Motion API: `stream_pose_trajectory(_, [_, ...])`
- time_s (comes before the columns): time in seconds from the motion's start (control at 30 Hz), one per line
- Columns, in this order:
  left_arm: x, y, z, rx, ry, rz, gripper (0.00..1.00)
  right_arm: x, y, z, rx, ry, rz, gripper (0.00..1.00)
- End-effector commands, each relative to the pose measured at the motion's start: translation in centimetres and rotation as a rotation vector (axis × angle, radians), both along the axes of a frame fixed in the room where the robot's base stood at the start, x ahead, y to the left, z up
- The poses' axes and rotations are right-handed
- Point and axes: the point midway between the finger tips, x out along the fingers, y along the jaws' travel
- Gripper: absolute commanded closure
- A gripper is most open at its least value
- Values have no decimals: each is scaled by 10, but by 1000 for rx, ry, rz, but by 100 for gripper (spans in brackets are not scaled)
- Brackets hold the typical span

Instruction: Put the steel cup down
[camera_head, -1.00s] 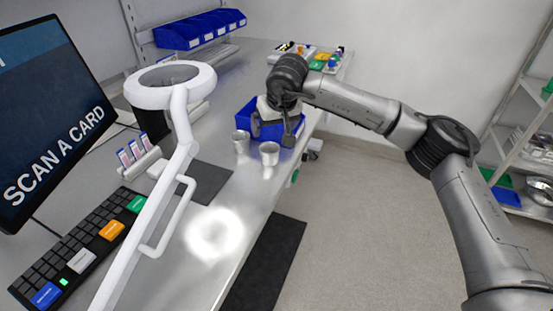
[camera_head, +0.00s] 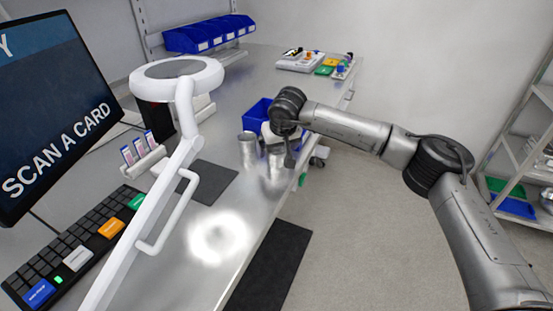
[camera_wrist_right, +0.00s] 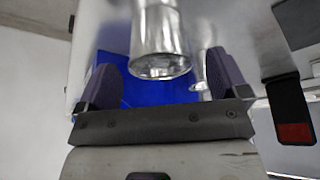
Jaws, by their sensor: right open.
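Two steel cups stand side by side on the bench in the head view, a left one (camera_head: 248,150) and a right one (camera_head: 275,165). My right gripper (camera_head: 278,152) is at the right cup, one finger showing just to the right of it. In the right wrist view, one steel cup (camera_wrist_right: 160,38) shows ahead between the two spread fingers of my right gripper (camera_wrist_right: 164,85), with gaps on both sides. The other cup (camera_wrist_right: 198,72) shows partly, near the right-hand finger. The jaws are open. My left gripper is not in view.
A blue bin (camera_head: 256,112) stands just behind the cups. A white ring lamp (camera_head: 177,85) on an arm rises at left, beside a keyboard (camera_head: 75,250) and monitor (camera_head: 50,115). A dark mat (camera_head: 208,180) lies on the bench. The bench edge is close to the right cup.

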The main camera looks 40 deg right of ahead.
Motion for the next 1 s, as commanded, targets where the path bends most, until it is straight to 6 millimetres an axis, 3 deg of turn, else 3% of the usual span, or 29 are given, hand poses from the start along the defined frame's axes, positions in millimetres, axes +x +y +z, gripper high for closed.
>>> stream_pose_trajectory(0.03, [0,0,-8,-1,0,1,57,2,0,-11,0,1,-1,7])
stream_pose_trajectory(0.2, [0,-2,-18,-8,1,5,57,10,-3,-31,0,1,-2,7])
stream_pose_trajectory(0.5, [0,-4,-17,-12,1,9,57,12,-3,-33,0,0,0,8])
stream_pose_trajectory(1.0, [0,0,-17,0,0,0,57,12,-3,-33,0,0,-1,56])
